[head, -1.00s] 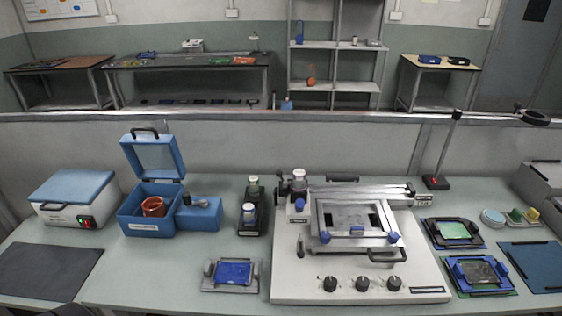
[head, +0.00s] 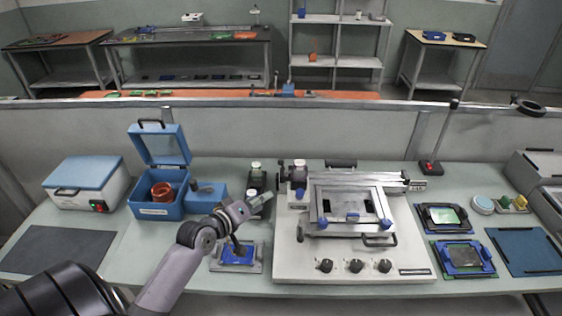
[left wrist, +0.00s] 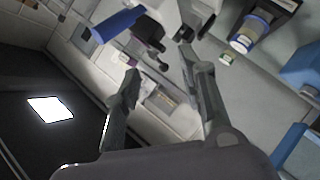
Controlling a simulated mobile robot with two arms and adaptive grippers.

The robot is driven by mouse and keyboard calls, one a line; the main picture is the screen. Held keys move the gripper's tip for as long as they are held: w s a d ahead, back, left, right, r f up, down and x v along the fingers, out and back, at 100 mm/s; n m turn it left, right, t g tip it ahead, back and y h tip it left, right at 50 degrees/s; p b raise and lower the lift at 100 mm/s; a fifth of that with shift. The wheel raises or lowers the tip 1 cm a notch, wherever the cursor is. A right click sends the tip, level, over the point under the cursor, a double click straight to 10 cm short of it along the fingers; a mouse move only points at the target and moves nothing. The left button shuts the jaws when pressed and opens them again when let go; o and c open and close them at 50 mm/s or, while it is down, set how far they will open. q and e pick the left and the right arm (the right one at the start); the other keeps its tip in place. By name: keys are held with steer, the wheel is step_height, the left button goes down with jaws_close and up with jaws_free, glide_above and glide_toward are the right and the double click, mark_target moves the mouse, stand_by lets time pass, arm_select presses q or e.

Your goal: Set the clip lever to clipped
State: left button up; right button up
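The white-based machine (head: 350,265) stands right of centre, with a metal frame (head: 350,210) carrying blue clips at its front corners. A small dark lever (head: 300,233) stands at the base's left side; I cannot tell whether it is the clip lever, or its setting. At the upper left are a capped jar (head: 299,172) and a blue knob (head: 299,193). My left gripper (head: 266,198) points right, just left of the machine. In the left wrist view its fingers (left wrist: 159,62) are apart and empty, with a blue cylinder (left wrist: 118,24) and dark bracket beyond. My right gripper is not in view.
A black holder with a jar (head: 254,182) is close behind my left gripper. A blue-topped fixture (head: 238,257) lies below my forearm. An open blue box (head: 154,205) stands further left. Framed boards (head: 466,259) lie right of the machine. A dark mat (head: 55,249) lies far left.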

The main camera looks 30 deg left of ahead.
mark_target(279, 164)
arm_select(q)
steer(key=w+a+r+n+t+y, duration=0.1)
steer(key=w+a+r+n, duration=0.1)
steer(key=a+r, duration=0.15)
steer(key=x, duration=1.6)
steer(key=shift+a+f+p, duration=0.25)
steer(key=shift+f+p, duration=0.1)
steer(key=shift+p, duration=0.05)
steer(key=shift+w, duration=0.45)
steer(key=shift+c, duration=0.3)
jaws_close()
steer(key=shift+f, duration=0.1)
